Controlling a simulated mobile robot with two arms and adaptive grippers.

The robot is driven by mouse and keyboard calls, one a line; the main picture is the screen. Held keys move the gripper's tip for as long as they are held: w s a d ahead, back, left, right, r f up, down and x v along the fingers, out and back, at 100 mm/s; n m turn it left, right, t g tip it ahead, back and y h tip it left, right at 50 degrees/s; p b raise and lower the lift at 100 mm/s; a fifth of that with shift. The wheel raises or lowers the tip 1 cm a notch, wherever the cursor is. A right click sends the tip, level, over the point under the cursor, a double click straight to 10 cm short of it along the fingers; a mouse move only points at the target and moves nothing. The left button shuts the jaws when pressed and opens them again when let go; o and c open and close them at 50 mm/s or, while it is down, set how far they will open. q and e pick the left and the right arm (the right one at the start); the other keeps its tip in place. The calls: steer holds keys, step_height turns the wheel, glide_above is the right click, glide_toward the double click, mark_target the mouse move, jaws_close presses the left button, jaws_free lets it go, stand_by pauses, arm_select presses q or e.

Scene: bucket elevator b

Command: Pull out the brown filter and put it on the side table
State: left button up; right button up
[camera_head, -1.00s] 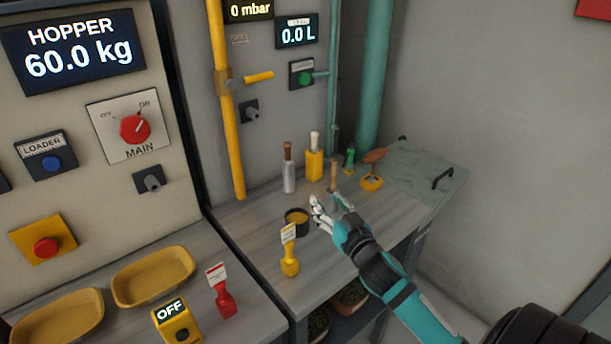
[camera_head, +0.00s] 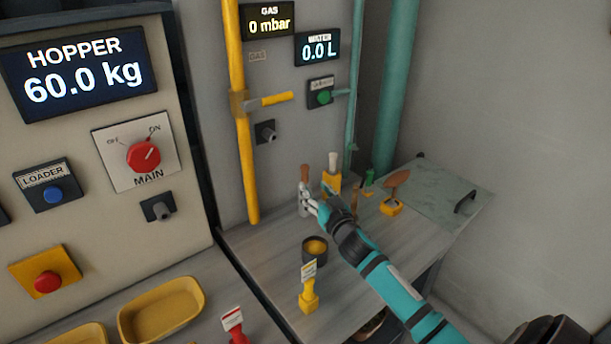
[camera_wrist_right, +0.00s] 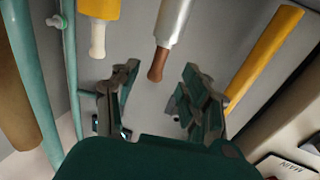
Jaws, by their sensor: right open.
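A silver cylinder (camera_head: 304,204) with a brown handle on top (camera_head: 305,170) stands upright at the back of the wood-grey table (camera_head: 391,243); it looks like the brown filter. In the right wrist view its brown handle (camera_wrist_right: 158,66) shows just ahead, between the open fingers. My right gripper (camera_head: 317,195) is open and empty, at the cylinder's right side in the head view; contact cannot be told. A greenish, marbled surface (camera_head: 436,185) with a dark handle adjoins the table at the right. My left gripper is not in view.
Right of the cylinder stand a yellow holder with a white handle (camera_head: 334,160), a green-topped piece (camera_head: 370,176) and a brown paddle in a yellow base (camera_head: 391,207). A dark cup (camera_head: 315,258) and a yellow tagged piece (camera_head: 309,301) stand in front. A yellow pipe (camera_head: 246,160) rises at left.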

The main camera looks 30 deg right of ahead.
mark_target(306, 178)
steer(key=w, duration=0.4)
steer(key=w+d, duration=0.1)
steer(key=shift+w+r, duration=0.1)
steer(key=shift+w, duration=0.3)
steer(key=shift+w+d, duration=0.1)
steer(key=shift+w, duration=0.45)
jaws_close()
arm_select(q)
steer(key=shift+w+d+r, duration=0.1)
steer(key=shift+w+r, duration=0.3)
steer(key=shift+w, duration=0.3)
